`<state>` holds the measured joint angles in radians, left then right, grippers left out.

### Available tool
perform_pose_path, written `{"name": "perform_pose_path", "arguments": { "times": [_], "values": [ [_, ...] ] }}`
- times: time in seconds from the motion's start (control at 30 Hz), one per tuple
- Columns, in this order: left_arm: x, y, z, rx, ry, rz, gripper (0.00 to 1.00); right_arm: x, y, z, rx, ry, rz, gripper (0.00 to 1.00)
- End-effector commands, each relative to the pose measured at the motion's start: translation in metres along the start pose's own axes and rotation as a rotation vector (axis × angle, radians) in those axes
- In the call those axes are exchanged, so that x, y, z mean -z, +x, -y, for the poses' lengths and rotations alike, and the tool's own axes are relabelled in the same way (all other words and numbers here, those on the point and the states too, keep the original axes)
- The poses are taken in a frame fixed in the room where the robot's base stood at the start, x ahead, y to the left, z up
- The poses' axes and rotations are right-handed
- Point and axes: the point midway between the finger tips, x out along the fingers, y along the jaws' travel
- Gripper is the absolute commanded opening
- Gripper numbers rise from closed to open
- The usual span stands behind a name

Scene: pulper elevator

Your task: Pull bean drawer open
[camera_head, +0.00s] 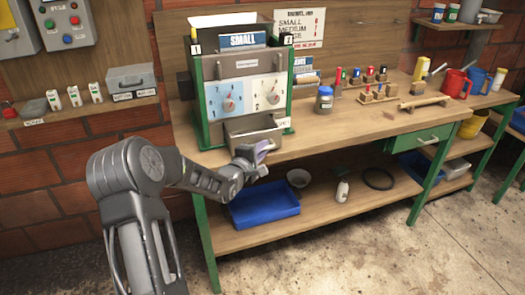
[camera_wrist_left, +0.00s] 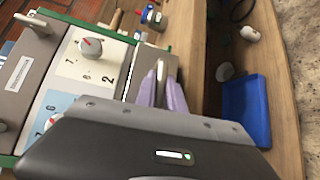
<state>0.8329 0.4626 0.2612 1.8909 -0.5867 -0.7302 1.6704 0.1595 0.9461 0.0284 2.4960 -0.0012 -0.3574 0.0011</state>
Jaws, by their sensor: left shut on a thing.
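The bean drawer (camera_head: 250,130) is a grey metal tray low on the front of the green-framed pulper (camera_head: 240,68). It juts out from the machine's face over the bench edge, and part of its inside shows. My left gripper (camera_head: 264,150) is at the drawer's front, shut on its handle; the gripper hides most of the handle. In the left wrist view, the purple fingers of the gripper (camera_wrist_left: 169,88) are close together at the drawer's front, beside the panel with the red-pointer dials (camera_wrist_left: 90,48). My right gripper is not in view.
A blue tray (camera_head: 263,205), a bowl (camera_head: 298,178) and a white bottle (camera_head: 342,190) sit on the lower shelf. Floor in front is clear.

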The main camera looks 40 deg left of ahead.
Motion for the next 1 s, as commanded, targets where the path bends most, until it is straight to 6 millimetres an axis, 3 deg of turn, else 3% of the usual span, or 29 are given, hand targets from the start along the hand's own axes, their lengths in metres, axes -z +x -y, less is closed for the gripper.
{"name": "perform_pose_path", "arguments": {
  "times": [0.2, 0.23, 0.47, 0.77, 1.0],
  "values": [
    [0.001, 0.0, -0.002, -0.002, 0.001, -0.001, 0.0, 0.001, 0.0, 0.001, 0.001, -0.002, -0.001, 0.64],
    [0.001, 0.0, -0.002, -0.002, 0.001, -0.001, 0.16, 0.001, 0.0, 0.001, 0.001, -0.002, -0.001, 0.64],
    [0.0, 0.0, -0.002, -0.003, 0.001, -0.001, 0.35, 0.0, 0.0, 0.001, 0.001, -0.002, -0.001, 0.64],
    [0.0, -0.001, -0.002, -0.003, 0.001, 0.0, 0.35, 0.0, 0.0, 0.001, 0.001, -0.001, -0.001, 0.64],
    [0.001, -0.027, -0.001, -0.003, 0.003, -0.002, 0.35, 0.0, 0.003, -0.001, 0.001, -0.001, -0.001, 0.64]
  ]
}}
